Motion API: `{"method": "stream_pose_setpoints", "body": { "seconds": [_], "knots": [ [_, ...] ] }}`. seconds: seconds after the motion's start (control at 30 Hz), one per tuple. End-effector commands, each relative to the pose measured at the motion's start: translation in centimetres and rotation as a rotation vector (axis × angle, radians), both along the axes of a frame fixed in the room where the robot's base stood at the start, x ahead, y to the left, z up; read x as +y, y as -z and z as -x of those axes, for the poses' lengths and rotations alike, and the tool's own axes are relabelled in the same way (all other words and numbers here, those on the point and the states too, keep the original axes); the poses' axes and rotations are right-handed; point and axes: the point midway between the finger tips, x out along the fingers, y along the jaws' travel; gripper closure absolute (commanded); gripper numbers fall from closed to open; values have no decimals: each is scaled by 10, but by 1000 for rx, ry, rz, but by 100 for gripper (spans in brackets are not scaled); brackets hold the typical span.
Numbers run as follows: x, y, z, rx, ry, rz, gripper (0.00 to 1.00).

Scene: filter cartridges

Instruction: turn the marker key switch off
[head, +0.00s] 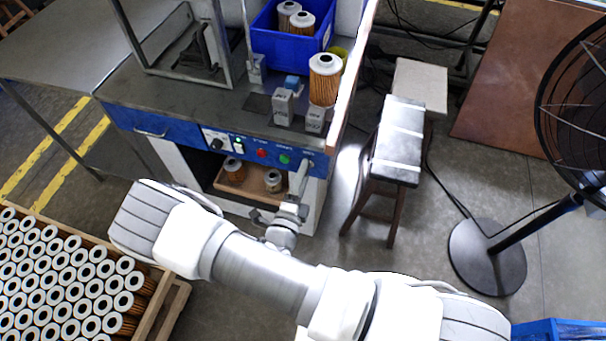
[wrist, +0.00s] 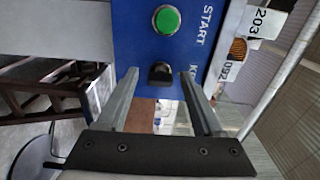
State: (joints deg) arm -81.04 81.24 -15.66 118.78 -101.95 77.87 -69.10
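The marker key switch (wrist: 160,74) shows in the wrist view as a small black knob on the blue panel (wrist: 135,40), beside the green START button (wrist: 166,20). A label beginning with K is partly hidden by a finger. My gripper (wrist: 158,80) is open, with one finger on each side of the knob and a gap visible on both sides. I cannot tell how far the tips are from the panel. In the head view my gripper (head: 302,180) is at the right end of the blue panel (head: 165,124) and hides the key switch.
The panel also carries a black selector knob (head: 215,143), a red button (head: 262,153) and the green button (head: 284,159). Above are grey blocks and a filter cartridge (head: 324,80). A stool (head: 398,140) and a fan (head: 488,255) stand right. A cartridge crate (head: 170,305) is lower left.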

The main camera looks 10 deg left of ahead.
Motion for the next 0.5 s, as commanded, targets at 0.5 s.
{"method": "stream_pose_setpoints", "body": {
  "seconds": [0.5],
  "knots": [
    [3, 0, 25, 1, -4, -1, 30]
  ]
}}
